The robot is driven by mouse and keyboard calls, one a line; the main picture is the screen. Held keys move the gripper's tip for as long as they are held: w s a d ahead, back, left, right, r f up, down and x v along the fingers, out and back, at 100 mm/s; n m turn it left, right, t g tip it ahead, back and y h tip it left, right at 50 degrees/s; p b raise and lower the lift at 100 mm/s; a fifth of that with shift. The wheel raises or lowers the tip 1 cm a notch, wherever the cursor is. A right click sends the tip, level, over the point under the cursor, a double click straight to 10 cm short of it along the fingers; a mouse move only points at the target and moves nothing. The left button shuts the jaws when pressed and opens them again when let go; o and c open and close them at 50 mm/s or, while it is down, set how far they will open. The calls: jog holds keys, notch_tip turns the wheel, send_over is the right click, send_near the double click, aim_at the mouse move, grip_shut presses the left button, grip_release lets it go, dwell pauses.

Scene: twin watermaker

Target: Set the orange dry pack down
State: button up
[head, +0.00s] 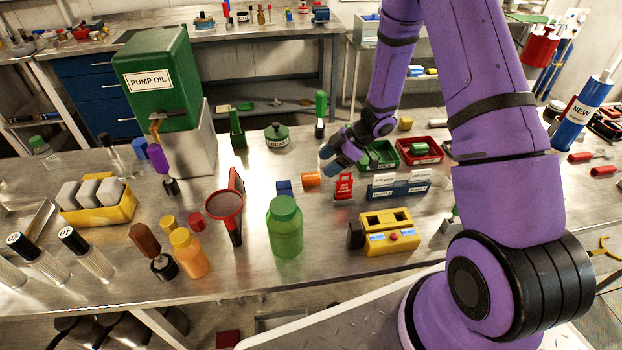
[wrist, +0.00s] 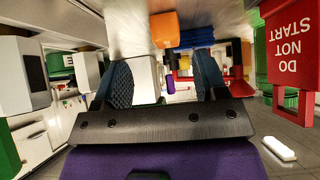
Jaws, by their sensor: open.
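The orange dry pack (head: 311,179) is a small orange cylinder-like piece standing on the steel bench, just right of a blue block (head: 284,187). My gripper (head: 331,161) is low over the bench, just behind and to the right of the orange pack. In the wrist view, my gripper's two dark ribbed fingers (wrist: 163,72) are spread apart. The orange pack (wrist: 164,29) shows beyond the fingertips, apart from both fingers, next to the blue block (wrist: 197,37).
The red "do not start" tag stand (head: 343,188) is close in front of my gripper. A green tray (head: 379,167) and a red tray (head: 436,160) lie to the right. A green bottle (head: 285,230) and yellow control box (head: 388,237) stand nearer.

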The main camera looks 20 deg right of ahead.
aim_at(314, 175)
jog(key=shift+s+x, duration=0.2)
jog(key=shift+x, duration=1.15)
jog(key=shift+s+x, duration=0.2)
jog(key=shift+x, duration=1.2)
jog(key=shift+a, duration=0.1)
jog(key=c, duration=1.1)
jog(key=shift+r, duration=0.15)
